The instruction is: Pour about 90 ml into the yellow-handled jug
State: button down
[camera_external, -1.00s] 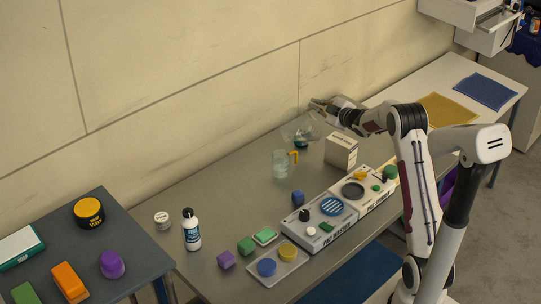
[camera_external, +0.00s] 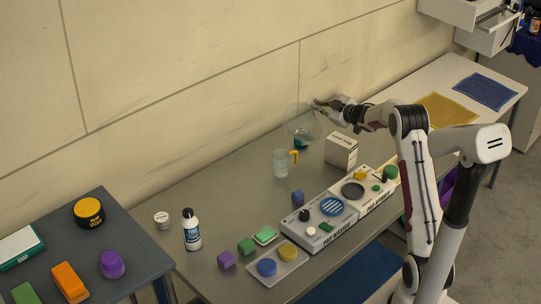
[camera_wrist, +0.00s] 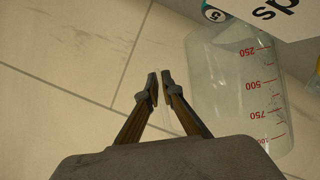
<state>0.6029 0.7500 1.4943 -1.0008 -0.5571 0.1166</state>
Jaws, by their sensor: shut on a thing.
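The yellow-handled jug (camera_external: 280,164) is a small clear jug standing upright on the grey table, its yellow handle on the right. My gripper (camera_external: 319,105) is beyond it to the right, near the wall, shut on a larger clear measuring jug (camera_external: 302,121). In the wrist view, my fingertips (camera_wrist: 160,88) close on a thin clear part beside that measuring jug (camera_wrist: 238,85), which has red marks from 250 upward. A dark green patch shows low at the measuring jug in the external view; I cannot tell whether it is liquid inside or something behind.
A white box (camera_external: 341,151) stands right of the yellow-handled jug. Control panels (camera_external: 330,226) with knobs line the table's front edge. A white bottle (camera_external: 191,230), a small tub (camera_external: 162,220) and coloured blocks (camera_external: 246,246) are at left. The table left of the jug is clear.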

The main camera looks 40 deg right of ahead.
jog(key=shift+w+d+f+m+y+p, duration=0.15)
jog(key=shift+d+f+m+y+p, duration=0.3)
jog(key=shift+d+f+m, duration=0.25)
jog(key=shift+d+r, duration=0.1)
jog(key=shift+w+d+m+y+p, duration=0.15)
jog(key=shift+d+m+y+p, duration=0.2)
jog(key=shift+d+m+p, duration=0.1)
jog(key=shift+w+d+f+m+g+y+p, duration=0.1)
jog(key=shift+d+f+m+g+y+p, duration=0.3)
jog(key=shift+m+y+p, duration=0.2)
jog(key=shift+f, duration=0.1)
jog(key=shift+f+m+p, duration=0.25)
jog(key=shift+m+p, duration=0.1)
jog(key=shift+m, duration=0.1)
jog(key=shift+f+m+y+p, duration=0.25)
jog(key=shift+m+y+p, duration=0.05)
jog(key=shift+y, duration=0.1)
jog(key=shift+w+a, duration=0.1)
dwell(0.5)
